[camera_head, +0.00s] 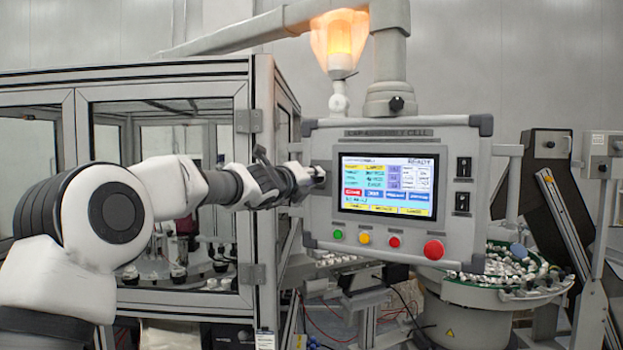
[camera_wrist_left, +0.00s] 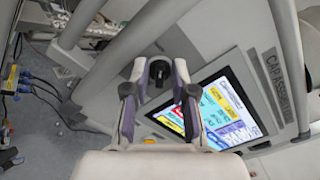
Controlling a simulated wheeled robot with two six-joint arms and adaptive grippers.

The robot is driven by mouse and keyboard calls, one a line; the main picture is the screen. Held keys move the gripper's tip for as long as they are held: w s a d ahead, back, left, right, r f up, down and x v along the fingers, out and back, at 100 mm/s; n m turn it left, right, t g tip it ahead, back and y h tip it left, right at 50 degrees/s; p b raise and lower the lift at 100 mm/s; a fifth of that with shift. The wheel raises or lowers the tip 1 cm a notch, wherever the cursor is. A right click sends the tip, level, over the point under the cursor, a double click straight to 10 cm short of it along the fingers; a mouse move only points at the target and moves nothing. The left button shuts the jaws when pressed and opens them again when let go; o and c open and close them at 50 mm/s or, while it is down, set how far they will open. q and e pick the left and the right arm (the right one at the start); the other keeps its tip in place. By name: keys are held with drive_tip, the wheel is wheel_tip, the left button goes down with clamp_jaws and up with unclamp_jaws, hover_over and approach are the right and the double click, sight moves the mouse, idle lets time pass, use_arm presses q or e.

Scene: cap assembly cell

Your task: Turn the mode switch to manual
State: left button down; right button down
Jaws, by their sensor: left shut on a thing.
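The control panel (camera_head: 480,225) hangs in the middle of the head view, with a lit screen. My left gripper (camera_head: 312,174) reaches the panel's left edge from the left. In the left wrist view, the two fingers of my left gripper (camera_wrist_left: 158,85) are on either side of a black knob (camera_wrist_left: 158,66) beside the screen, and are shut on it. This knob appears to be the mode switch; its label and exact angle cannot be read. In the head view the gripper mostly hides it. My right gripper is not in view.
Green, yellow and red buttons (camera_head: 394,242) and a larger red button (camera_head: 434,250) line the panel's lower edge. Two black switches (camera_head: 463,167) sit right of the screen. A framed glass enclosure (camera_head: 262,180) stands left, close to my left arm. A parts bowl (camera_head: 500,297) stands right.

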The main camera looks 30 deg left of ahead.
use_arm(q)
drive_tip(key=c, duration=1)
unclamp_jaws()
drive_tip(key=shift+o, duration=0.2)
